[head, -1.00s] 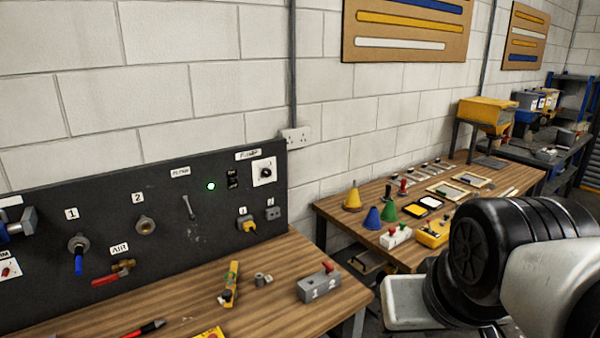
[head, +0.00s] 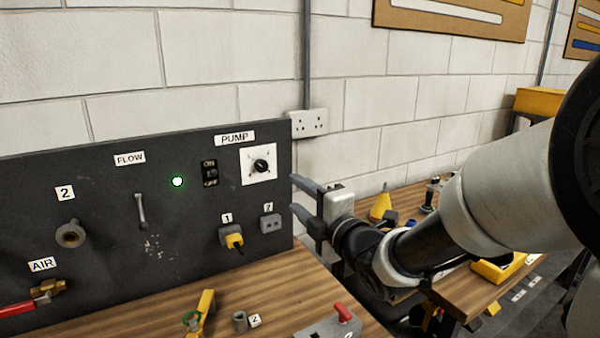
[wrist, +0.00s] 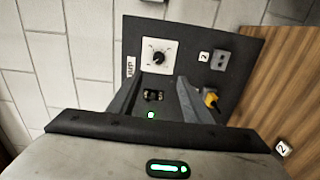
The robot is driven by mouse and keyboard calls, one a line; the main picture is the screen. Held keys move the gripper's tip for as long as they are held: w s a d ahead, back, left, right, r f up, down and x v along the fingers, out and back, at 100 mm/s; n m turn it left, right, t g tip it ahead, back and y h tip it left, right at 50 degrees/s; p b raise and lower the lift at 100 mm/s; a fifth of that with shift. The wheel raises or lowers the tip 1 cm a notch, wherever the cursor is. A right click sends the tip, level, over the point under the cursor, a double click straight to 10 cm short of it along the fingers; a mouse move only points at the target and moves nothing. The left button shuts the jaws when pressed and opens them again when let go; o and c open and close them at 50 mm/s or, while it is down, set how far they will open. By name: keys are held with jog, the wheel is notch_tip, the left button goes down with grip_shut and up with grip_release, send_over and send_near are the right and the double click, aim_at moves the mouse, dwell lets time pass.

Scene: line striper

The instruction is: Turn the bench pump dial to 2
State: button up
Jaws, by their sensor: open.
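The pump dial (head: 261,165) is a black knob on a white square plate, high at the right end of the dark panel (head: 110,200), under the PUMP label (head: 235,139). It also shows in the wrist view (wrist: 158,57), beyond my fingertips. The marks on its plate are too small to read. My gripper (head: 293,195) is open and empty, to the right of the dial and a little lower in the head view, apart from it. In the wrist view my two fingers (wrist: 153,82) point toward the panel.
An ON/OFF switch (head: 210,173) and a lit green lamp (head: 177,182) are left of the dial. Below are socket 1 with a yellow plug (head: 234,240) and socket 2 (head: 271,223). A grey block with a red lever (head: 335,325) stands on the wooden bench (head: 270,285).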

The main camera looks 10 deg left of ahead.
aim_at(263, 168)
jog(key=p+x, duration=0.1)
jog(key=x, duration=1.6)
jog(key=shift+s+a+r+p, duration=0.1)
jog(key=shift+r+p, duration=0.1)
jog(key=shift+p, duration=0.15)
jog(key=c, duration=1.1)
jog(key=shift+o, duration=0.2)
jog(key=shift+f+b, duration=0.1)
jog(key=shift+b, duration=0.3)
